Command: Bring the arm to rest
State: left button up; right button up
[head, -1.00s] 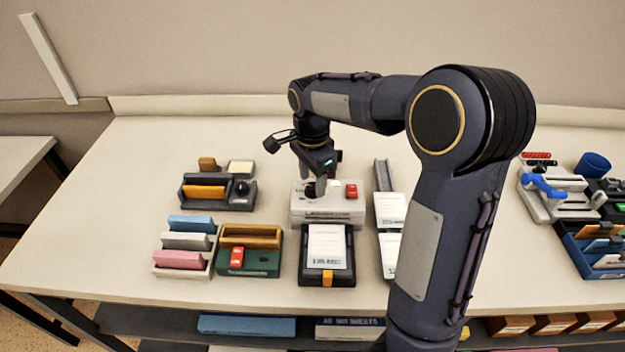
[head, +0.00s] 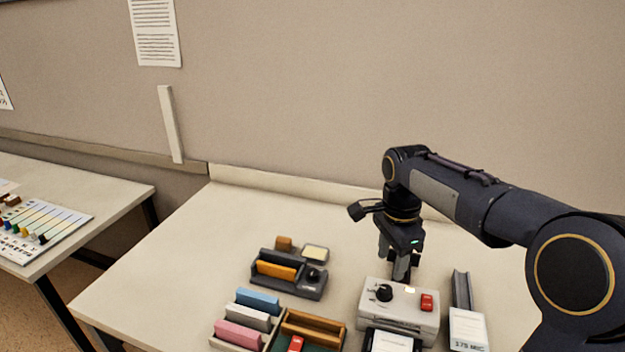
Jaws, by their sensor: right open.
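My right arm comes in from the right. My right gripper (head: 401,270) points down at the back edge of a pale grey control box (head: 372,311), its jaws open and holding nothing that I can see. The box has a black knob (head: 384,293), a red rocker switch (head: 427,302) and a small lit pale patch (head: 410,290). The knob stands clear, just left of and in front of the fingertips. Whether the fingertips touch the box cannot be told. My left gripper is out of view.
Left of the box are a dark organizer (head: 300,288) with an orange block, a tray of coloured blocks (head: 228,340) and a wooden-edged green tray (head: 318,325). A grey rail holder (head: 462,292) stands to the right. The bench's left part is clear; the wall (head: 320,90) is behind.

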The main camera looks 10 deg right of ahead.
jog(key=s+a+f+n+t+y, duration=0.2)
jog(key=s+n, duration=0.5)
jog(key=s, duration=0.4)
jog(key=s+a+f+n+t+y, duration=0.1)
jog(key=s+a+f+n+t, duration=0.1)
jog(key=s+a+n, duration=0.3)
jog(key=s+n+t, duration=0.1)
jog(key=s+n, duration=0.2)
jog(key=s, duration=0.3)
jog(key=shift+s+a+n+t+y, duration=0.2)
jog(key=shift+s+n+t+y, duration=0.1)
jog(key=shift+t+y, duration=0.1)
